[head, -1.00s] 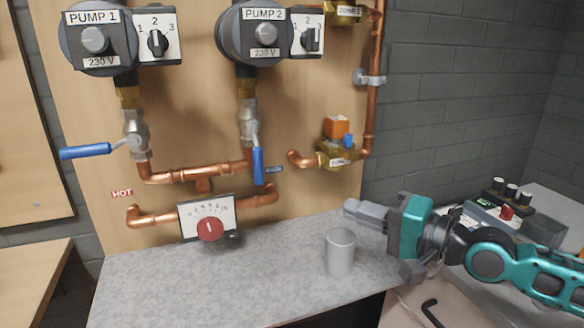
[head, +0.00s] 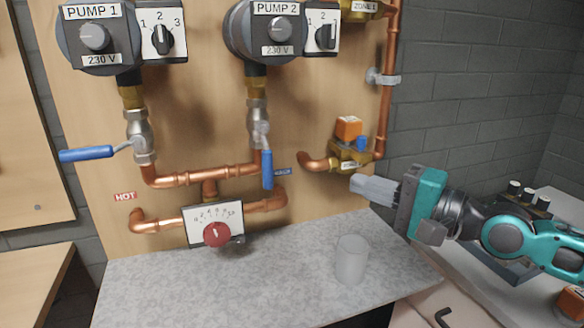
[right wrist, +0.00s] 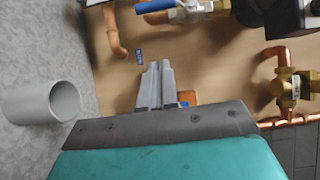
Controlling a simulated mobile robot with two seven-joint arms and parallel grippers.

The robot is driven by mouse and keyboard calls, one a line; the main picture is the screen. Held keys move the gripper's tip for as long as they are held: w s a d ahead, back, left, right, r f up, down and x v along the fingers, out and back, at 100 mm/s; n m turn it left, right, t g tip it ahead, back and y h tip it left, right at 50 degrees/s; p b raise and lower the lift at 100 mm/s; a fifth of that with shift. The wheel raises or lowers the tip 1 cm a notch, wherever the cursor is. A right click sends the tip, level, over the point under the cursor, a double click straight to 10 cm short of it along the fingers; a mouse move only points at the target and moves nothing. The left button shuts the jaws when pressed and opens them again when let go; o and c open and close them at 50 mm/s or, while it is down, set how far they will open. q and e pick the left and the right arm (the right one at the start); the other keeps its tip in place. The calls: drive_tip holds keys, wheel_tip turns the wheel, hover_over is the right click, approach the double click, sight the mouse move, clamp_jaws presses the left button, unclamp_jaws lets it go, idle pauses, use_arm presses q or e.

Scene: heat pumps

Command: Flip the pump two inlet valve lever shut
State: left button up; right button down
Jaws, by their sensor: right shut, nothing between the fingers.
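The pump two inlet valve (head: 258,127) is on the vertical pipe under the PUMP 2 unit (head: 277,32). Its blue lever (head: 267,170) hangs straight down, along the pipe. In the right wrist view the blue lever (right wrist: 155,6) is at the top edge, beyond the fingertips. My right gripper (head: 356,184) is shut and empty, to the right of the lever and apart from it, with its fingers pointing left. Its closed fingers also show in the right wrist view (right wrist: 156,68). My left gripper is not in view.
A grey cup (head: 351,260) stands on the grey counter (head: 180,285) below my right gripper. The pump one lever (head: 87,154) points left. A mixing dial (head: 216,234) sits below the pipes. A brass zone valve (head: 349,151) is just above my right fingertips.

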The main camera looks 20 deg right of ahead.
sight(266, 157)
use_arm(q)
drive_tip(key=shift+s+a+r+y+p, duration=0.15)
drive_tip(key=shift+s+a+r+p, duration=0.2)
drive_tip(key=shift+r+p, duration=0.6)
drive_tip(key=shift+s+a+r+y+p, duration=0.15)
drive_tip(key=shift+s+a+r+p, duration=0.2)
drive_tip(key=shift+p, duration=1.1)
use_arm(e)
drive_tip(key=w+a, duration=0.8)
drive_tip(key=a, duration=0.2)
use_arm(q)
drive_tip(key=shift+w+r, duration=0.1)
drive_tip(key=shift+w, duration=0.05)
use_arm(e)
drive_tip(key=shift+w, duration=0.1)
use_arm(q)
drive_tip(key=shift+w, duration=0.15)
use_arm(e)
drive_tip(key=shift+a+f, duration=0.1)
drive_tip(key=shift+a, duration=0.05)
